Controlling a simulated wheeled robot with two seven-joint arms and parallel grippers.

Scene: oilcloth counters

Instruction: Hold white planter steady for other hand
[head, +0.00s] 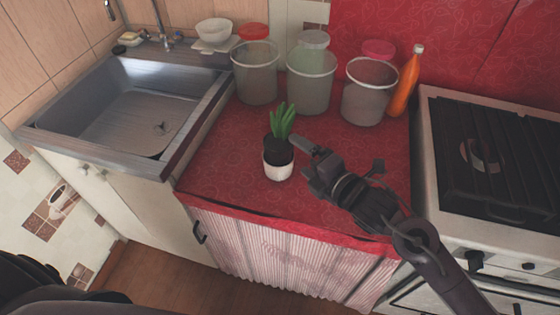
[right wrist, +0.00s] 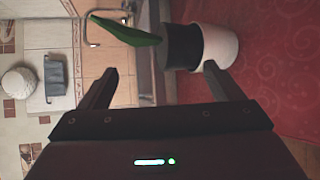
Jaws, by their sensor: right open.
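The white planter (head: 279,170) stands upright on the red counter (head: 225,165), near its front edge. A dark inner pot (head: 278,150) with a green plant (head: 282,121) sits in it. My right gripper (head: 305,160) is just right of the planter, its fingers pointing left toward it. In the right wrist view the jaws (right wrist: 160,72) are apart with nothing between them. The white planter (right wrist: 219,47) shows there beyond the right fingertip, which overlaps its lower edge; I cannot tell whether they touch. My left gripper is not in view.
Several tall translucent containers, one of them at the middle (head: 311,85), stand behind the planter, with an orange bottle (head: 407,82) to their right. A metal sink (head: 130,115) is at left and a stove (head: 490,150) at right. The counter left of the planter is clear.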

